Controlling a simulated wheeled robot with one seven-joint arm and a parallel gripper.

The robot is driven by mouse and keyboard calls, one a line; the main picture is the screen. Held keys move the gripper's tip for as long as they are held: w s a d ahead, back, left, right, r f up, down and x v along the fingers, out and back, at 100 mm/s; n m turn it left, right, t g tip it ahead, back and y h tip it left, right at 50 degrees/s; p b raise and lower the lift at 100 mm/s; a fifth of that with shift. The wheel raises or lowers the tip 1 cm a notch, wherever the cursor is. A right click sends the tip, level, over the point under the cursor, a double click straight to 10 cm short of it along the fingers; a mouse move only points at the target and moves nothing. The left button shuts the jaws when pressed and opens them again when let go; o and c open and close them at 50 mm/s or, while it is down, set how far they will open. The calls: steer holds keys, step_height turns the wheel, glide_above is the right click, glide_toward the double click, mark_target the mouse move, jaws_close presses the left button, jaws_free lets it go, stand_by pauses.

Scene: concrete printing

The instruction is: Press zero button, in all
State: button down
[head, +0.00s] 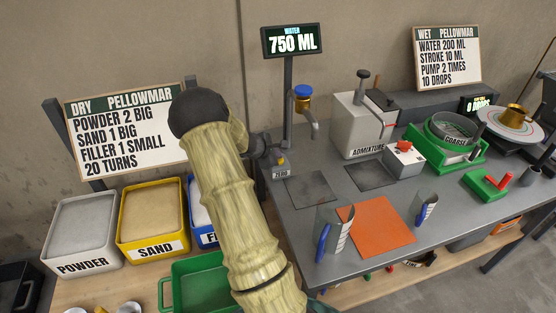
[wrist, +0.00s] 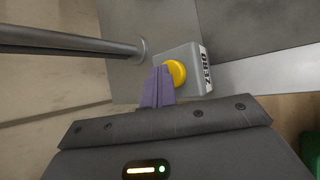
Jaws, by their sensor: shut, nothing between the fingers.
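The zero button (wrist: 177,73) is a round yellow cap on a small grey box (wrist: 194,62) marked ZERO in the wrist view. In the head view the box's ZERO label (head: 281,173) shows at the left end of the grey table, with the button mostly hidden by my gripper (head: 279,160). My gripper's purple fingers (wrist: 160,74) are shut and empty, and their tips overlap the button's left edge in the wrist view. I cannot tell whether they touch it. The water display (head: 291,41) above reads 750 ML.
A grey post (wrist: 75,42) stands close to the box. The water tap (head: 309,112) and white admixture dispenser (head: 362,122) are to the right. Clear measuring cups (head: 334,231) stand by an orange mat (head: 376,231). Powder (head: 82,267) and sand (head: 154,251) bins are at left.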

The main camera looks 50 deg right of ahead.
steer(key=shift+f, duration=0.2)
steer(key=shift+r, duration=0.15)
stand_by(0.3)
steer(key=shift+r+p, duration=0.6)
steer(key=shift+r, duration=0.2)
steer(key=shift+w+r+p, duration=0.1)
steer(key=shift+r+p, duration=0.6)
steer(key=shift+r, duration=0.15)
steer(key=shift+s+d+r+p, duration=0.1)
steer(key=shift+s+r+p, duration=0.1)
steer(key=shift+r+p, duration=1.25)
steer(key=shift+r, duration=0.25)
